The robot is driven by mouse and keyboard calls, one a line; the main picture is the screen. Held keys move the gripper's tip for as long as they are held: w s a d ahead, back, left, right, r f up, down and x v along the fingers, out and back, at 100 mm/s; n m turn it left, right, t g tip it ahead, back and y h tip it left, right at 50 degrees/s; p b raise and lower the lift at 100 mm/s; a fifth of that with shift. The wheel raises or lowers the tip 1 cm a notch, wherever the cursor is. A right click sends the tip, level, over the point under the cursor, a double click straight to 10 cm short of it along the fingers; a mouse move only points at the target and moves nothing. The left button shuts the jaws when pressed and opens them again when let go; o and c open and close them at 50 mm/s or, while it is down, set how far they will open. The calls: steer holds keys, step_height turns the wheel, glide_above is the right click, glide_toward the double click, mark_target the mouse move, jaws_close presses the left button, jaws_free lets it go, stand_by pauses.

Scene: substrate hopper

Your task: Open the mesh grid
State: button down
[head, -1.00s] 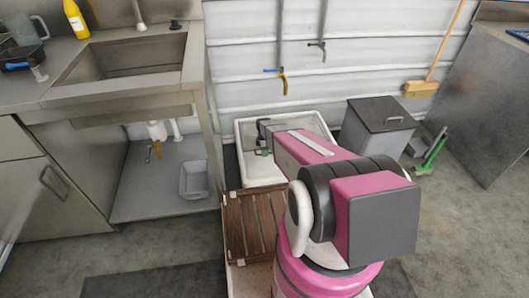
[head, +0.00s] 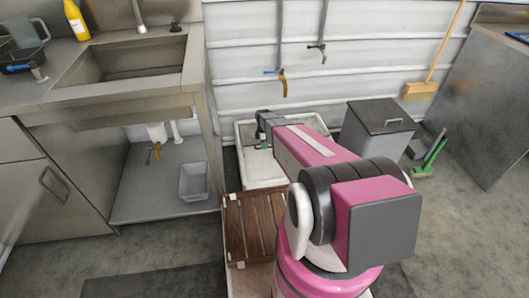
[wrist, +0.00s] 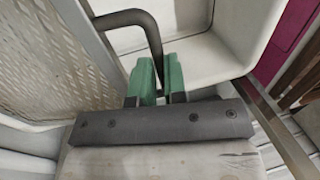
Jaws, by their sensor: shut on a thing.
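The mesh grid (wrist: 48,62) shows at the left of the wrist view as a pale woven panel in a light frame. It stands tilted up beside the white basin (wrist: 208,55), whose inside is open to view. A dark bent handle (wrist: 130,19) reaches from the grid side to my gripper (wrist: 158,84). The green fingers are closed around the handle's end. In the head view the white basin (head: 262,174) sits by the wall, and my gripper (head: 263,143) is at its left rear. There the grid is hard to make out.
A brown slatted wooden platform (head: 250,225) lies in front of the basin. A grey lidded bin (head: 378,125) stands to its right and a steel sink unit (head: 120,85) to its left.

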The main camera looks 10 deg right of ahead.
steer(key=w+r, duration=0.8)
steer(key=r, duration=0.4)
steer(key=shift+w+r, duration=0.3)
steer(key=shift+r, duration=0.1)
steer(key=c, duration=1.9)
jaws_free()
steer(key=w+r, duration=0.1)
steer(key=w, duration=0.1)
steer(key=w+r, duration=0.2)
steer(key=w, duration=0.1)
steer(key=w+r, duration=0.2)
steer(key=shift+w+r, duration=0.15)
steer(key=shift+w, duration=0.1)
steer(key=o, duration=0.5)
steer(key=w+r, duration=0.1)
steer(key=w, duration=0.3)
steer(key=w+r, duration=0.1)
steer(key=w, duration=0.1)
steer(key=shift+w+r, duration=0.25)
steer(key=shift+r, duration=0.05)
steer(key=shift+o, duration=1.2)
steer(key=shift+w+r, duration=0.15)
steer(key=shift+w, duration=0.55)
steer(key=o, duration=0.8)
steer(key=v, duration=0.4)
steer(key=shift+s, duration=0.1)
steer(key=c, duration=0.8)
steer(key=s+v, duration=0.1)
steer(key=v, duration=0.6)
steer(key=shift+r, duration=0.4)
